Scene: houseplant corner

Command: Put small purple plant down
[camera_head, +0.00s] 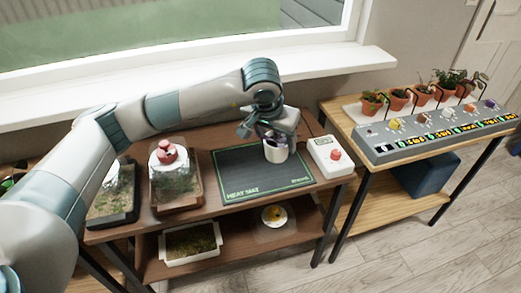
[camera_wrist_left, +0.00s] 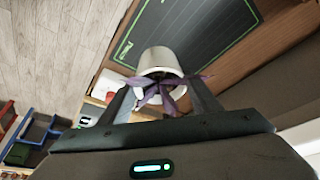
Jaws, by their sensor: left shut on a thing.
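The small purple plant (camera_wrist_left: 165,90) has thin purple leaves and sits in a white pot (camera_head: 276,152). In the left wrist view the white pot (camera_wrist_left: 160,60) is between the two fingers. My left gripper (camera_head: 270,136) reaches down from above and is shut on the potted plant. The pot is at the right part of the black heat mat (camera_head: 240,181); I cannot tell if its base touches the mat. The heat mat also shows in the left wrist view (camera_wrist_left: 205,30). My right gripper is not in view.
A white box with a red button (camera_head: 326,155) stands right of the mat. Two terrariums, one with a red-knobbed dome (camera_head: 168,155), stand left of it. A control panel (camera_head: 440,135) and several terracotta pots (camera_head: 398,99) are on the right table. The mat's left part is clear.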

